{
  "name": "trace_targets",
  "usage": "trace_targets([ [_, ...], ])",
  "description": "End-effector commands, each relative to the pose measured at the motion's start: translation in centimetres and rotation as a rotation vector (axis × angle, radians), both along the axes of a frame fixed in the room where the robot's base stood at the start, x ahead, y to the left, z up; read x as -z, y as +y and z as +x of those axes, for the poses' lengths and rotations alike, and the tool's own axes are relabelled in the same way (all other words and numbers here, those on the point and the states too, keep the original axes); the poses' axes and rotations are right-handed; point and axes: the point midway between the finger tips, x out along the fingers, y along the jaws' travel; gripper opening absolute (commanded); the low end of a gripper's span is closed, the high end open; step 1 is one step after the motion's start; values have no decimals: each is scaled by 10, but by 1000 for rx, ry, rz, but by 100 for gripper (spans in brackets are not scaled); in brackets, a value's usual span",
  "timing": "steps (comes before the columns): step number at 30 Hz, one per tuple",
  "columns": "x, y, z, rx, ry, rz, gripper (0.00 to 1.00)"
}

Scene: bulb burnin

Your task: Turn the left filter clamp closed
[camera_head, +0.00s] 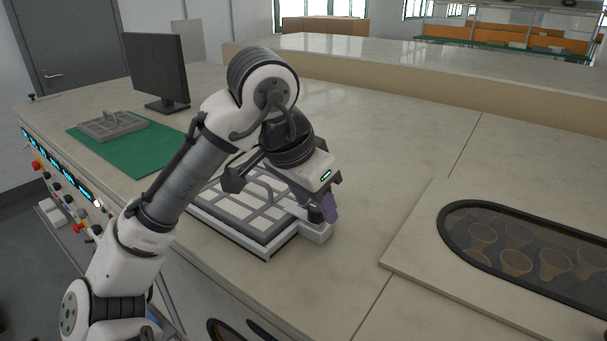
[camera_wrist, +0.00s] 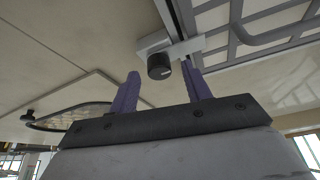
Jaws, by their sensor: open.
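A filter frame (camera_head: 240,232) with a pale grid and a raised handle lies on the bench, partly behind my arm. A filter clamp with a black round knob (camera_wrist: 159,66) on a light grey bracket (camera_wrist: 190,47) sits at the frame's edge. The knob bears a small white mark. In the head view, the bracket (camera_head: 316,232) shows at the frame's right end and my gripper hides the knob. My gripper (camera_head: 322,208) points down over it. In the wrist view, its purple fingers (camera_wrist: 160,71) are open, with the knob seen between their tips. I cannot tell if they touch it.
A green mat (camera_head: 125,160) with a second grey grid frame (camera_head: 112,125) lies at the left, near a black monitor (camera_head: 158,68). A raised panel with a dark oval window (camera_head: 530,245) is at the right. The bench between is clear.

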Motion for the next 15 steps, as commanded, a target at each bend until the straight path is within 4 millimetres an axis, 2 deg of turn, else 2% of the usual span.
trace_targets([
  [5, -23, 7, -7, -3, -4, 3, 48],
  [15, -87, 26, -25, -6, -3, 3, 48],
])
